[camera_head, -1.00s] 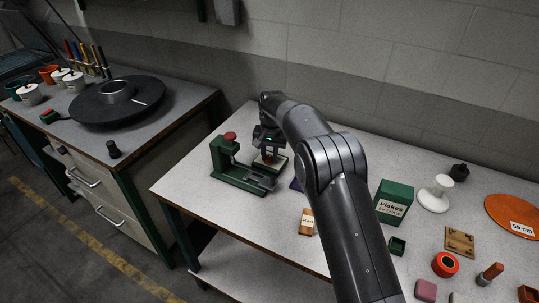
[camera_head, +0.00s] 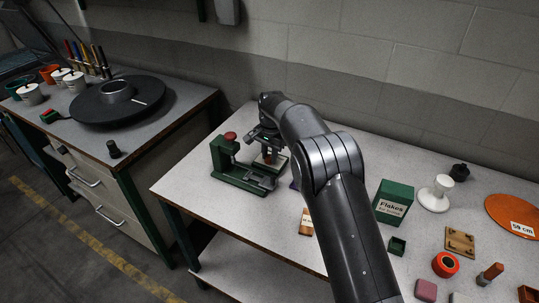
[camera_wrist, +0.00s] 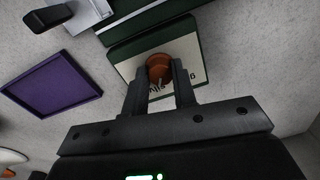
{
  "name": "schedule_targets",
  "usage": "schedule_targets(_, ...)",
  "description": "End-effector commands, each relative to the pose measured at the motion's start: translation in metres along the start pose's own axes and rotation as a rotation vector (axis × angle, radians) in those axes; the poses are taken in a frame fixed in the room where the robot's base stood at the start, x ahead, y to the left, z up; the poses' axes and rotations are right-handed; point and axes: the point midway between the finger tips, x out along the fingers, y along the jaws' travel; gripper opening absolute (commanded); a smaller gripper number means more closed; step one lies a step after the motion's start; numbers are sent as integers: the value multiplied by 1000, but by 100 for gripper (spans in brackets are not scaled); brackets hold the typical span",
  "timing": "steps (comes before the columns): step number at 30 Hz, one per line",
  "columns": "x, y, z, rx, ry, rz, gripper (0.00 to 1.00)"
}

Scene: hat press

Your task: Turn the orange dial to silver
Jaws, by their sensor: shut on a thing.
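The orange dial (camera_wrist: 158,66) sits on a cream label plate (camera_wrist: 196,62) set in a dark green base in the wrist view. A pale pointer line marks the dial. Black lettering on the plate is upside down and partly covered by my fingers, so I cannot read which word the pointer faces. My gripper (camera_wrist: 159,78) is shut on the dial, one finger on each side. In the head view my gripper (camera_head: 268,147) is at the green press (camera_head: 238,174) with the red knob, and mostly hides the dial.
A purple tray (camera_wrist: 52,84) lies beside the press. To the right on the table are a green Flakes box (camera_head: 393,202), a white spool (camera_head: 435,194) and a large orange disc (camera_head: 514,215). A wooden block (camera_head: 306,222) lies near the front. The front left tabletop is clear.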

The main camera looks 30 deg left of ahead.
Motion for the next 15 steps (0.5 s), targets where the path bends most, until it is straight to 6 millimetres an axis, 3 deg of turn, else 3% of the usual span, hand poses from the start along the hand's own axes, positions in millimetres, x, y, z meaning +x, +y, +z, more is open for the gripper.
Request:
schedule_targets(6,-1,0,-1,-1,2,-2,2)
schedule_targets(7,-1,0,-1,-1,2,-2,27)
schedule_targets(15,0,0,0,-1,1,-1,47)
